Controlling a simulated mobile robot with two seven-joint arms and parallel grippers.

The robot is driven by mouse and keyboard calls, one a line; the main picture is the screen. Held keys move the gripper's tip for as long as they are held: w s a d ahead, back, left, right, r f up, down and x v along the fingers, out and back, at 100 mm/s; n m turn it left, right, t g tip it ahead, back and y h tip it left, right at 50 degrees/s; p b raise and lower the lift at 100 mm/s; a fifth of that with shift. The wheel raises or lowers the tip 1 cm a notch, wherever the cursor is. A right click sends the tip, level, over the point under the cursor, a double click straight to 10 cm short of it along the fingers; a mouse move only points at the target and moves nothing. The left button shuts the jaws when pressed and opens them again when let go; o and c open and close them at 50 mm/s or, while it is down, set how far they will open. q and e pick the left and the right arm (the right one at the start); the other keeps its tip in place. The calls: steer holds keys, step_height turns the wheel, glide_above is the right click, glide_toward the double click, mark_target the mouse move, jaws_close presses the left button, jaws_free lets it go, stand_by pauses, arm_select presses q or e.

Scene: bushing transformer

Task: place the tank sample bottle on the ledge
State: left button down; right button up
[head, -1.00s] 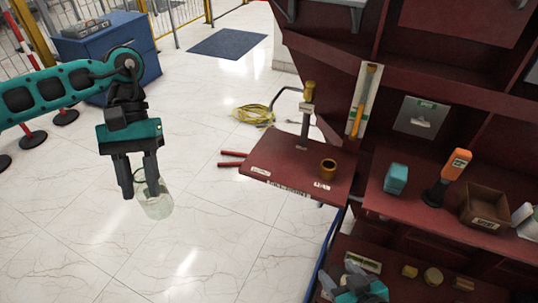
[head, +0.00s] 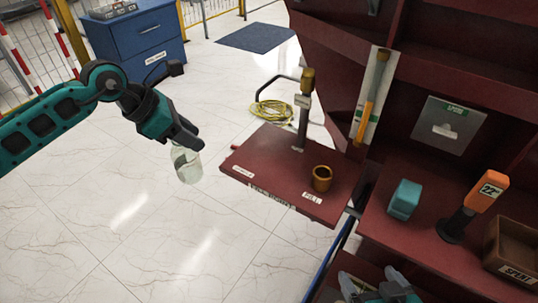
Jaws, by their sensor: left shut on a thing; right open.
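The tank sample bottle (head: 187,166) is a clear, pale jar in the head view. My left gripper (head: 186,146) is shut on its upper part and holds it over the floor, just left of the red ledge. The ledge (head: 265,165) is a dark red shelf with white labels along its front edge. A bare stretch lies at its left end by a small label. My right gripper (head: 385,290) shows only partly at the bottom edge, low in front of the red cabinet. It is open, and its fingers are partly hidden.
On the ledge stand a brass-topped post (head: 304,110) and a brass cup (head: 321,178) by the FILL label. Right of it, the cabinet shelf holds a teal block (head: 404,199), an orange-headed tool (head: 487,192) and a SPENT box (head: 514,250). A yellow hose coil (head: 273,109) lies on the floor behind.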

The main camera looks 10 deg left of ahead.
mark_target(258, 102)
arm_select(q)
steer(key=shift+w, duration=0.2)
steer(key=shift+n, duration=0.3)
steer(key=w+d, duration=0.8)
steer(key=d, duration=0.1)
steer(key=w+d, duration=0.3)
steer(key=d, duration=0.1)
steer(key=shift+w+d+f, duration=0.15)
steer(key=shift+w+f, duration=0.1)
steer(key=shift+w, duration=0.15)
steer(key=shift+f, duration=0.1)
